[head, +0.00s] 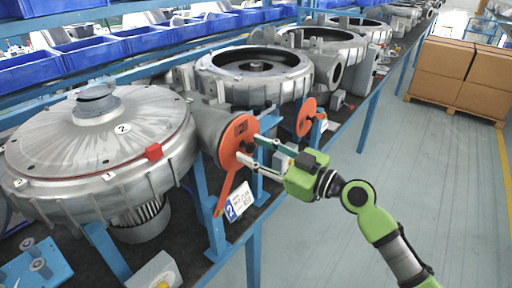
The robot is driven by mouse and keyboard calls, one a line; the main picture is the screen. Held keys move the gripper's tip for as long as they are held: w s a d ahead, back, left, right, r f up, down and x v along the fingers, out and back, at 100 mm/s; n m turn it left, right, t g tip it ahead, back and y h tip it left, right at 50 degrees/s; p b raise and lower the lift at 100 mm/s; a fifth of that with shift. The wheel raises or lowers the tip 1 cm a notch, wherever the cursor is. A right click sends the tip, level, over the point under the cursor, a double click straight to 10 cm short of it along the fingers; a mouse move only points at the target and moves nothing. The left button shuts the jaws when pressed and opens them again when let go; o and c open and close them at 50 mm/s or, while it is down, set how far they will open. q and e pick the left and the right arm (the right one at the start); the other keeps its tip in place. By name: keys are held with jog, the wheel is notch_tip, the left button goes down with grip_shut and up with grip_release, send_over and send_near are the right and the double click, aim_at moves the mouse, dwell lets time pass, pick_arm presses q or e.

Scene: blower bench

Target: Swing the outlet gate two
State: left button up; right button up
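The orange outlet gate (232,137) is a flat disc over the round outlet of the nearest blower. A narrow orange arm runs down from it to beside a white and blue sign marked 2 (238,202). My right gripper (249,148) comes in from the right with its two light fingers parted. The fingertips are at the right edge of the gate. I cannot make out anything held between them, nor whether they touch the gate. My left gripper is not in view.
Another orange gate (306,117) is on the blower behind. Blue bins (90,54) line the back. Cardboard boxes (440,72) stand far right. The floor on the right is clear.

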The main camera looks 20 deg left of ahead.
jog(key=shift+c, duration=0.7)
grip_shut()
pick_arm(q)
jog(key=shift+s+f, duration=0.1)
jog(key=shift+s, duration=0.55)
pick_arm(e)
jog(key=shift+s, duration=0.1)
